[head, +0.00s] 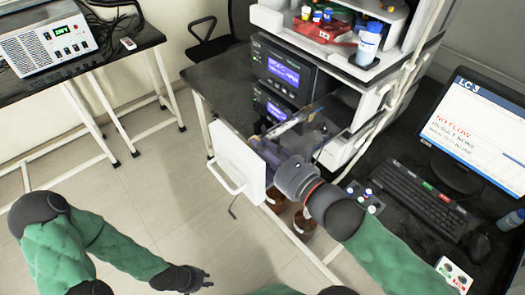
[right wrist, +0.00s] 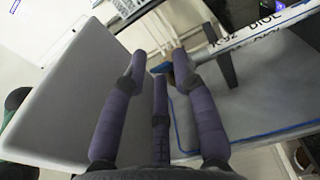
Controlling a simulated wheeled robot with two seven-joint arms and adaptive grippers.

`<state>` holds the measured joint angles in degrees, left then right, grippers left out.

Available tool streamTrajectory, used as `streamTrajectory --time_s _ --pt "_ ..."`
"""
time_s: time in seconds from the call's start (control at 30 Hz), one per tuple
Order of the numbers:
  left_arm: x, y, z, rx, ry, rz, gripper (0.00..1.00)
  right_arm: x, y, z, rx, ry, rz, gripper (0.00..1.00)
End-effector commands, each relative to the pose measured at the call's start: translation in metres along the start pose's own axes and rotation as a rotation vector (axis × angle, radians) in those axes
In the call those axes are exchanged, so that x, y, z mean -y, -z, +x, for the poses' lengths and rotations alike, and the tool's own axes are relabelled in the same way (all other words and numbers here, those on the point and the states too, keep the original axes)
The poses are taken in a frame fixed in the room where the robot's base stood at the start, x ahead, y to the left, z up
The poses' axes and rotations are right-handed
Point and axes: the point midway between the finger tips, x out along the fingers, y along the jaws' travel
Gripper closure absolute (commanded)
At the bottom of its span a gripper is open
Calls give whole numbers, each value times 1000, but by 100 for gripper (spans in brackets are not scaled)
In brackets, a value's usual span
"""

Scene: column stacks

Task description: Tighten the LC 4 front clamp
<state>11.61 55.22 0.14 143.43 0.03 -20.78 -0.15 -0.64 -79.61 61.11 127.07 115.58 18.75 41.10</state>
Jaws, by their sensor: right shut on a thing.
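The column (head: 293,121) is a slim white tube with dark lettering, slanting across the opening of the LC unit. It also shows in the right wrist view (right wrist: 265,32), with a brown end piece (right wrist: 177,48) and a small blue fitting (right wrist: 162,68) at its near end. My right gripper (head: 268,148) reaches in beside the open white door. In the right wrist view its purple fingers (right wrist: 160,66) close around the blue fitting, partly hiding it. I cannot make out the front clamp's shape. My left gripper (head: 190,279) hangs low over the floor, far from the column.
The white door (head: 236,160) stands open just left of my right gripper. Stacked dark units (head: 285,70) rise behind. A monitor (head: 483,125) reads NO FLOW; a keyboard (head: 425,195) lies before it. The floor at left is clear.

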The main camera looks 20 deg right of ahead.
Motion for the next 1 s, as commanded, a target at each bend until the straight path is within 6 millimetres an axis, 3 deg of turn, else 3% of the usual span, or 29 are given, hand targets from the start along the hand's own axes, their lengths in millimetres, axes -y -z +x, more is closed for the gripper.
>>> streamTrajectory --time_s 0.8,0.83,0.87,1.0 --pt "2 0 5 0 0 0 75 0 3 -2 72 1 -1 100" --pt "2 0 5 0 0 0 75 0 3 -2 72 1 -1 64" --pt "2 0 5 0 0 0 75 0 3 -2 72 1 -1 57" --pt "2 0 5 0 0 0 75 0 3 -2 72 1 0 57"
